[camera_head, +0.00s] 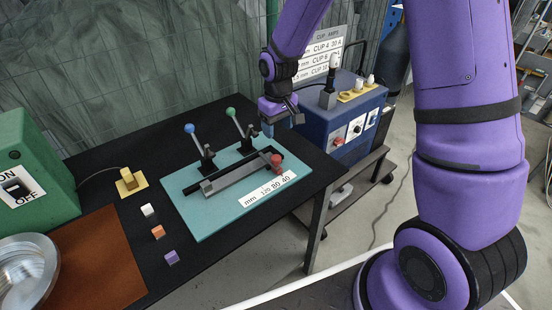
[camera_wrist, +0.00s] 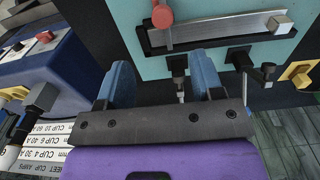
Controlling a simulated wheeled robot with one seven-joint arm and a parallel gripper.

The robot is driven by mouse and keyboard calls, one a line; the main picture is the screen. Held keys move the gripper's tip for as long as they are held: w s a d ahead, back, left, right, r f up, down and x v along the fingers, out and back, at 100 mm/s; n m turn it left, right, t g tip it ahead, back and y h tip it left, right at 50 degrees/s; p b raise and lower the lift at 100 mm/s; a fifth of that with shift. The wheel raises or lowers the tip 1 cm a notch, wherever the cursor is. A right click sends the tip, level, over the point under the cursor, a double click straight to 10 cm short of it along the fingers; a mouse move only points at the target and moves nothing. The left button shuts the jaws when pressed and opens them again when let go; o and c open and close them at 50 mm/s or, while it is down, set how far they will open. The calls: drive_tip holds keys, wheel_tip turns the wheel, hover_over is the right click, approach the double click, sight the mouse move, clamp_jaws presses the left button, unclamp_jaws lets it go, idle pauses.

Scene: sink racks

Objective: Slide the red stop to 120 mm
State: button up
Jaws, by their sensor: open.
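The red stop (camera_head: 276,163) sits near the right end of a grey rail (camera_head: 233,178) on a teal board (camera_head: 186,220). A white scale label (camera_head: 268,188) in front of the rail reads mm, 120, 80, 40 from left to right; the stop is near the 40 end. In the wrist view the red stop (camera_wrist: 162,15) is at the top, at the left end of the rail (camera_wrist: 220,31). My gripper (camera_head: 282,122) is behind and above the board's back right corner. Its two blue fingers (camera_wrist: 165,82) are apart, empty and clear of the stop.
Blue-knobbed (camera_head: 190,128) and green-knobbed (camera_head: 231,112) levers stand behind the rail. White (camera_head: 148,210), orange (camera_head: 158,232) and purple (camera_head: 172,257) cubes lie left of the board. A blue box (camera_head: 345,115) stands on a cart at right. A green switch box (camera_head: 35,170) is at far left.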

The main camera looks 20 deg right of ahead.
sight(276, 158)
drive_tip(key=f, duration=0.2)
drive_tip(key=shift+w+a+f, duration=0.2)
drive_tip(key=shift+w+f, duration=0.05)
drive_tip(key=shift+f, duration=0.05)
wheel_tip(276, 158, down, 10)
drive_tip(key=shift+f, duration=0.1)
clamp_jaws()
drive_tip(key=shift+s+a, duration=0.4)
drive_tip(key=shift+a, duration=0.85)
drive_tip(key=shift+s+a, duration=0.45)
drive_tip(key=shift+a, duration=0.85)
drive_tip(key=shift+s+a, duration=0.4)
drive_tip(key=shift+a, duration=0.85)
unclamp_jaws()
